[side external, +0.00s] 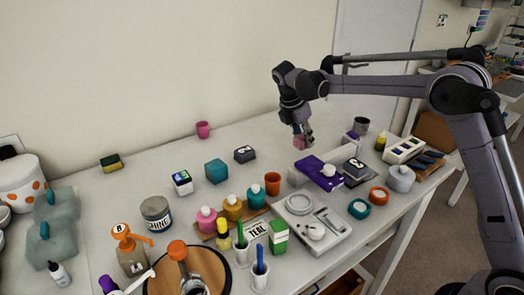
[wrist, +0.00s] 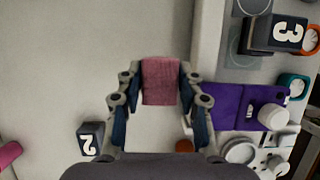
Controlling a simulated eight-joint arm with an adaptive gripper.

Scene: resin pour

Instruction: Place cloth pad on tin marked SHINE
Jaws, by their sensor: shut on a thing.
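The cloth pad is a pink block (wrist: 160,82). My gripper (wrist: 160,94) is shut on its two sides, and the pad (side external: 299,142) also shows at the gripper's tips in the side view. My gripper (side external: 303,136) holds it in the air over the back right of the table. The tin is not in the wrist view.
A teal block (side external: 216,171), a small printed box (side external: 182,183) and a dark numbered block (side external: 245,154) stand between gripper and tin. Several coloured bottles sit right of the tin. The table's back strip is mostly clear.

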